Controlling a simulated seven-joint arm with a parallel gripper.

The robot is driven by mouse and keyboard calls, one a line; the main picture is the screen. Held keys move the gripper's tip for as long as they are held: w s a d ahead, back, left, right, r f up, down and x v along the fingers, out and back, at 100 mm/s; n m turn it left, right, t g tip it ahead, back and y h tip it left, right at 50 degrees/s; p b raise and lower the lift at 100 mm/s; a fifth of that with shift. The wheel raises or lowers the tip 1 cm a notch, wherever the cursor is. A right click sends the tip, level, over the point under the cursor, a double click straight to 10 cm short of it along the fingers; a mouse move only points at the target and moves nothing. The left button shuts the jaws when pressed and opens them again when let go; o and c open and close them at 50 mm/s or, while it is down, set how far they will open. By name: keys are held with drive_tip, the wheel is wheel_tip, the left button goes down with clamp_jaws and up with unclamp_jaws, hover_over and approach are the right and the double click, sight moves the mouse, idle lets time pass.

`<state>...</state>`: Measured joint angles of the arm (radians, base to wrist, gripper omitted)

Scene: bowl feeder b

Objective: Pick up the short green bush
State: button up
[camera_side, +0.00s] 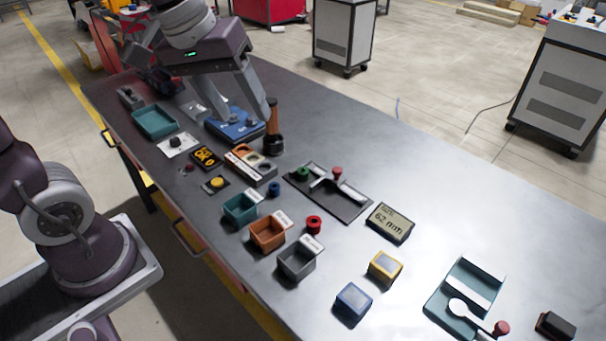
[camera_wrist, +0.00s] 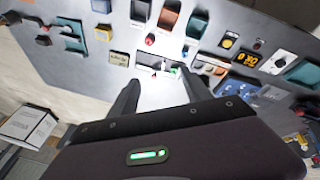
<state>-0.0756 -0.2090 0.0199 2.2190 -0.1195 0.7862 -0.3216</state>
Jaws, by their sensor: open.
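The short green bush (camera_side: 303,173) is a small green cylinder at the left end of a dark flat fixture (camera_side: 350,207) on the table. My gripper (camera_side: 240,120) is above the back part of the table, to the left of and farther back than the bush. Its two fingers are spread and nothing is between them. In the wrist view my gripper (camera_wrist: 160,92) shows both fingers apart, with the fixture beyond their tips. Small green detail shows there, too small to make out clearly.
A blue bush (camera_side: 274,188) and a red bush (camera_side: 314,224) stand near teal (camera_side: 240,208), orange (camera_side: 267,233) and grey (camera_side: 296,262) bins. A dark post with a brown top (camera_side: 272,130) stands between my gripper and the green bush. A display (camera_side: 390,223) lies right of the fixture.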

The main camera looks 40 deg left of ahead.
drive_tip(key=w+a+f+n+g, duration=0.25)
drive_tip(key=w+f+n, duration=0.25)
drive_tip(key=w+f, duration=0.5)
drive_tip(key=n, duration=0.6)
hover_over(302, 171)
drive_tip(key=s+a, duration=0.1)
wheel_tip(302, 171, down, 12)
drive_tip(key=shift+h, duration=0.4)
drive_tip(key=f, duration=0.5)
drive_tip(key=w+f, duration=0.1)
drive_tip(key=f, duration=0.1)
drive_tip(key=shift+d+f, duration=0.2)
drive_tip(key=shift+d, duration=0.15)
clamp_jaws()
